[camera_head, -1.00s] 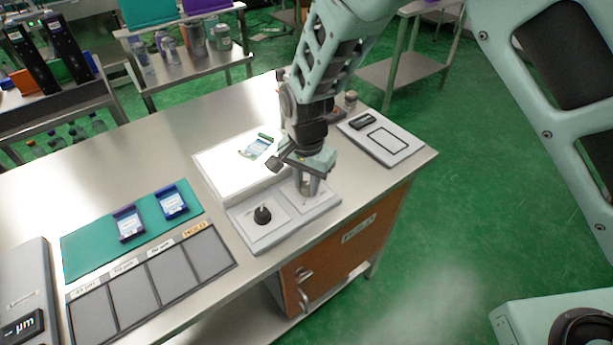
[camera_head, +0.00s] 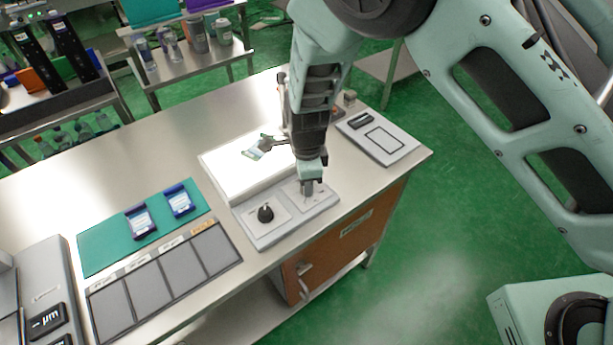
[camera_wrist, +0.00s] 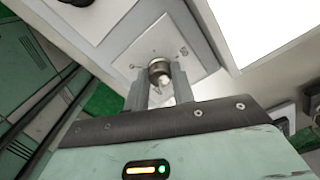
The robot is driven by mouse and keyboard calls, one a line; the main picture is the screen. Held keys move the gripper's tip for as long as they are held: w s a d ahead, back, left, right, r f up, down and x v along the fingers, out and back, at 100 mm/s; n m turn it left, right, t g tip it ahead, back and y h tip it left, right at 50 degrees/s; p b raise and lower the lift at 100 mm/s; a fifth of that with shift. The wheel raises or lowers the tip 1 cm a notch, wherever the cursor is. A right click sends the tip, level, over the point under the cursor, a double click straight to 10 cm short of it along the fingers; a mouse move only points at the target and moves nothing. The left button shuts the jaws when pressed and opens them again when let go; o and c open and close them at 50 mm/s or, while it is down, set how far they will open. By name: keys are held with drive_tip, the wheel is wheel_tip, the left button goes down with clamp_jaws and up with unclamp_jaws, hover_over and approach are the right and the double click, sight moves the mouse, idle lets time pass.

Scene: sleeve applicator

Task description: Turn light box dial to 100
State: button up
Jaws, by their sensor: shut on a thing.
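The light box (camera_head: 238,176) stands on the steel bench with its white top lit. Its front control panel (camera_head: 288,236) has two dials. The left dial (camera_head: 265,213) is black with a pointer and stands free. My gripper (camera_head: 307,190) points down over the right half of the panel. In the wrist view its two fingers are shut on the right dial (camera_wrist: 159,68), a round metallic knob on a pale square plate (camera_wrist: 135,50). Small scale marks show around this knob, too small to read. The fingers hide part of the knob.
A flat device with a black-framed square (camera_head: 384,139) lies to the right. A teal mat (camera_head: 100,245) with two blue-framed items and a tray of grey compartments (camera_head: 185,262) lie to the left. A small sample lies on the lit top.

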drive_tip(key=shift+r+m, duration=0.1)
drive_tip(key=shift+m, duration=0.4)
drive_tip(key=shift+a, duration=0.1)
drive_tip(key=o, duration=1)
wheel_tip(320, 180, up, 17)
drive_tip(key=b, duration=0.2)
drive_tip(key=shift+r, duration=0.15)
